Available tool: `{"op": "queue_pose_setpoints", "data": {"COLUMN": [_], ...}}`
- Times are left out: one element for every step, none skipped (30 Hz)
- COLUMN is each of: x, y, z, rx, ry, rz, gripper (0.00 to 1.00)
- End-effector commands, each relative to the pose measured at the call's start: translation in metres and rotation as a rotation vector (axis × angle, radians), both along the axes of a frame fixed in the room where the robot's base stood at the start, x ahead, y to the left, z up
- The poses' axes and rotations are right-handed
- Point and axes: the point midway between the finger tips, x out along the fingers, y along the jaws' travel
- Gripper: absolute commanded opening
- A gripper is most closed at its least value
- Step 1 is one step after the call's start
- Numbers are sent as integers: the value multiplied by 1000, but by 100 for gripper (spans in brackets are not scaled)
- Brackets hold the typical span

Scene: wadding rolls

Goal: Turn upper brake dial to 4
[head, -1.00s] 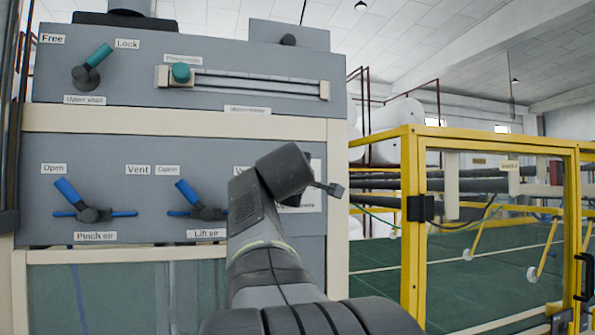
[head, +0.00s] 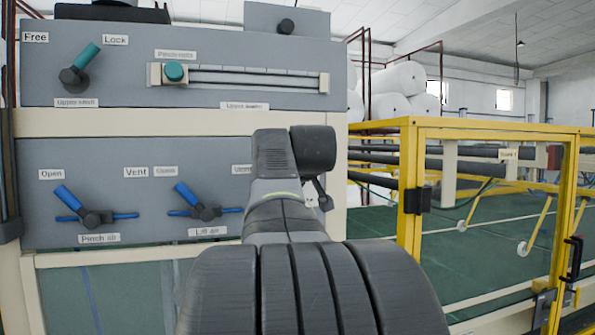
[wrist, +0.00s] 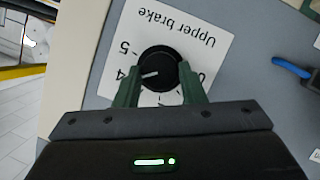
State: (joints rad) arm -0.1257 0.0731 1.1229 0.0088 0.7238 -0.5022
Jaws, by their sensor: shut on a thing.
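The upper brake dial (wrist: 159,58) is a round black knob with a white pointer line, on a white plate (wrist: 208,62) marked "Upper brake". The wrist view shows the plate upside down. My gripper (wrist: 158,70) has its two green fingers shut on the dial, one on each side. The pointer line points left and slightly down in the wrist view, roughly at the 4. The 5 shows just above it, and a 0 is partly visible at the right. The fingers and gripper body cover the other marks. In the head view, my arm hides the dial and gripper.
Blue-handled Pinch air (head: 95,215) and Lift air (head: 205,210) valves are on the panel left of my arm. A green-handled lever (head: 78,70) and a slider (head: 174,72) are above. A yellow-framed guard (head: 410,230) stands at the right.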

Motion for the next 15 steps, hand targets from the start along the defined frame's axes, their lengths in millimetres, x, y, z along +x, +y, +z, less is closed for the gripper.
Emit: {"op": "queue_pose_setpoints", "data": {"x": [0,0,0,1,0,1,1,1,1,1,1,1,1,1,1], "y": [-1,-1,-1,-1,-1,-1,-1,-1,-1,-1,-1,-1,-1,-1,-1], "z": [0,0,-1,-1,-1,-1,-1,-1,-1,-1,-1,-2,-2,-2,-2], "rx": [22,34,48,58,66,77,83,88,94,97,100,103,105,106,108], "ry": [12,16,21,24,26,29,31,33,35,36,37,38,39,39,40], "rz": [-2,-1,-1,-1,-1,0,-1,0,0,0,-1,0,0,0,0], "gripper": [14,14,14,14,14,14,14,14,14,14,14,14,14,14,14]}}
